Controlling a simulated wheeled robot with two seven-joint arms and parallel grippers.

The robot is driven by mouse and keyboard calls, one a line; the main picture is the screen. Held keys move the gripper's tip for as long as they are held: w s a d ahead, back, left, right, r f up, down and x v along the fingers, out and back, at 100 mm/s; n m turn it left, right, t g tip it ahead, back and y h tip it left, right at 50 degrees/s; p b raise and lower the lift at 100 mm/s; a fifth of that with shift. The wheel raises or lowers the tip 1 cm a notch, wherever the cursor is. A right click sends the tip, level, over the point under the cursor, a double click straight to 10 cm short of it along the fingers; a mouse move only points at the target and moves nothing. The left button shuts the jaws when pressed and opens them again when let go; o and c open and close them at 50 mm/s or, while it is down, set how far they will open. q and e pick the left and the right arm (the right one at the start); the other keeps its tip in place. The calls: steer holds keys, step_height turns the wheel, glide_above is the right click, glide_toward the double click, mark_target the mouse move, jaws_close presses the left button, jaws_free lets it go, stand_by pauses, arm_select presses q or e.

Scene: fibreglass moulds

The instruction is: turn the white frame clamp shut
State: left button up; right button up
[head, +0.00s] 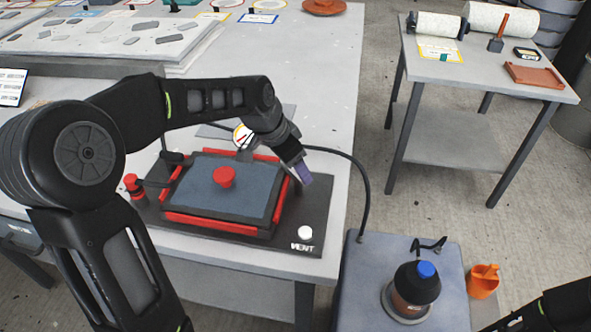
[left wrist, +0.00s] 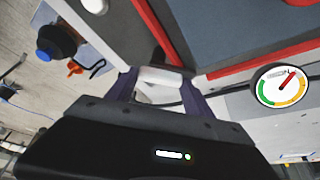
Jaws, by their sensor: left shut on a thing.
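The mould press is a dark base (head: 160,222) carrying a red-edged frame (head: 223,223) around a blue-grey sheet (head: 240,197) with a red knob on it. My left gripper (head: 303,174) is at the right side of the frame, near its far corner. In the left wrist view its purple fingers (left wrist: 160,88) are shut on the white frame clamp (left wrist: 160,78), beside the red frame edge (left wrist: 157,30). The clamp is hidden in the head view, behind the gripper. My right arm shows only at the lower right edge of the head view; its gripper is out of view.
A white VENT button (head: 305,233) is on the base's near right corner. A round gauge (left wrist: 281,86) stands behind the frame. A black hose (head: 362,190) runs right to a pump (head: 412,290) next to an orange cup (head: 484,282). A side table (head: 480,82) stands beyond.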

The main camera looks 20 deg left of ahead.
arm_select(q)
steer(key=n+y+b, duration=0.1)
steer(key=n, duration=0.1)
steer(key=n+b, duration=0.1)
steer(key=n, duration=0.1)
steer(key=shift+s+d+f+t+y, duration=0.1)
steer(key=shift+s+f+t+y, duration=0.05)
steer(key=shift+t+y, duration=0.2)
steer(key=n+y+b, duration=0.1)
steer(key=n+b, duration=0.2)
steer(key=shift+s+d+n, duration=0.1)
steer(key=shift+n, duration=0.2)
steer(key=shift+n+y+b, duration=0.35)
steer(key=shift+n, duration=0.35)
steer(key=shift+r, duration=0.2)
steer(key=o, duration=1.4)
steer(key=shift+c, duration=0.2)
steer(key=shift+s+r, duration=0.1)
steer(key=v, duration=0.7)
steer(key=shift+r, duration=0.3)
